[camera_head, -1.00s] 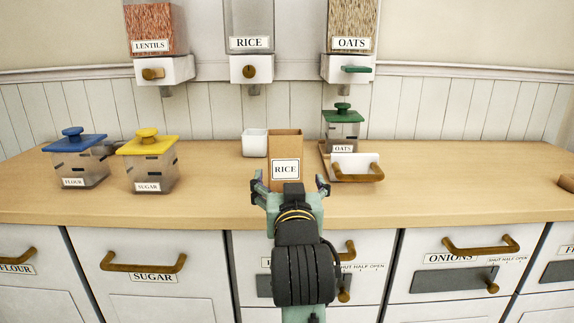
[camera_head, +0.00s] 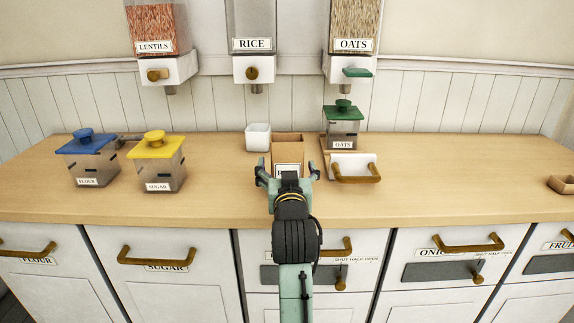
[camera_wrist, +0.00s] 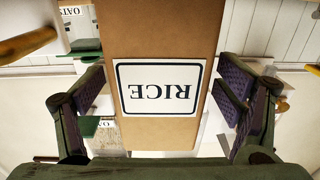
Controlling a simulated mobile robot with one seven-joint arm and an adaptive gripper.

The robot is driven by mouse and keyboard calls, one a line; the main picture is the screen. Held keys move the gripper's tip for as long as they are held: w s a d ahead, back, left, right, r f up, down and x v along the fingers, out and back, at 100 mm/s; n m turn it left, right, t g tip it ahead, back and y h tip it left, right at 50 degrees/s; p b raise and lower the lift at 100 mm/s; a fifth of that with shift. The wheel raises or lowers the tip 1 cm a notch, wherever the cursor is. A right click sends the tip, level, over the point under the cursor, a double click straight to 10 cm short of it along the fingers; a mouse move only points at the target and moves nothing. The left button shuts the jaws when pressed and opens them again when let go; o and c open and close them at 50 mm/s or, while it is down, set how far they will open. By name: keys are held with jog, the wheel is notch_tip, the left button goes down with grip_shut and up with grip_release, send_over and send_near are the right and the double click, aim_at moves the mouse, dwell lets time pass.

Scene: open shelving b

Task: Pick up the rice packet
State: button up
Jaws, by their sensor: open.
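The rice packet (camera_head: 288,145) is a brown box-shaped packet standing upright on the wooden counter, with a white RICE label on its front. In the head view my gripper (camera_head: 287,170) is in front of it and hides its lower part. In the wrist view, which is upside down, the packet (camera_wrist: 160,60) fills the middle between the two open fingers (camera_wrist: 160,92). The purple finger pads are on either side of it, with a visible gap at each side.
A white cup (camera_head: 258,138) stands just left of the packet. A white scoop with a wooden handle (camera_head: 356,168) and a green-lidded oats jar (camera_head: 342,128) are close on the right. Sugar (camera_head: 157,163) and flour (camera_head: 92,161) jars stand left. Dispensers (camera_head: 254,68) hang above.

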jog(key=shift+w, duration=0.75)
jog(key=shift+c, duration=0.5)
jog(key=c, duration=1.4)
jog(key=shift+r, duration=0.15)
